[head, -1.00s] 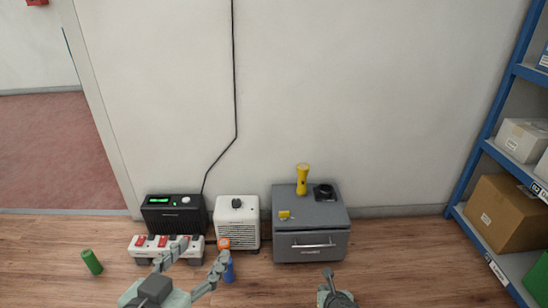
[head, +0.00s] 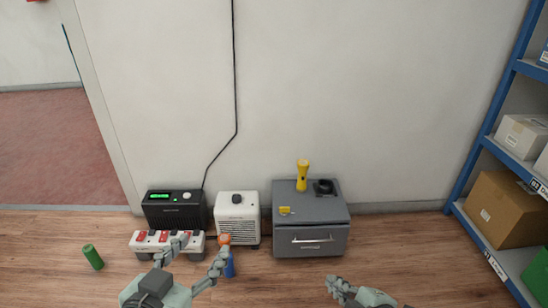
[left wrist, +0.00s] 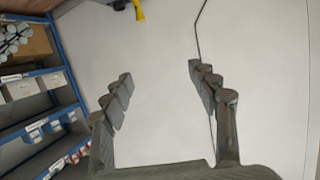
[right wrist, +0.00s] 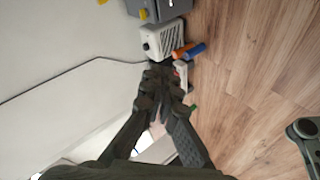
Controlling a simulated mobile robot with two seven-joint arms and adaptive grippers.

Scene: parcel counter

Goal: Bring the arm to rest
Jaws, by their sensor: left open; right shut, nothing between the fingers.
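My left gripper (head: 203,246) is open in front of the white power strip and the white heater-like box. Its spread fingers also show in the left wrist view (left wrist: 160,76), with nothing between them. My right gripper (head: 332,282) is low in the head view, in front of the grey drawer cabinet and apart from it, pointing left. In the right wrist view its fingers (right wrist: 160,78) are shut together and empty.
Against the wall stand a black box (head: 176,212) with a green display, a white box (head: 237,222) and a grey cabinet (head: 312,240) bearing a yellow flashlight (head: 302,175). A power strip (head: 143,245), a green cylinder (head: 93,257) and a blue cylinder (head: 230,268) are nearby. Blue shelving (head: 480,150) stands right.

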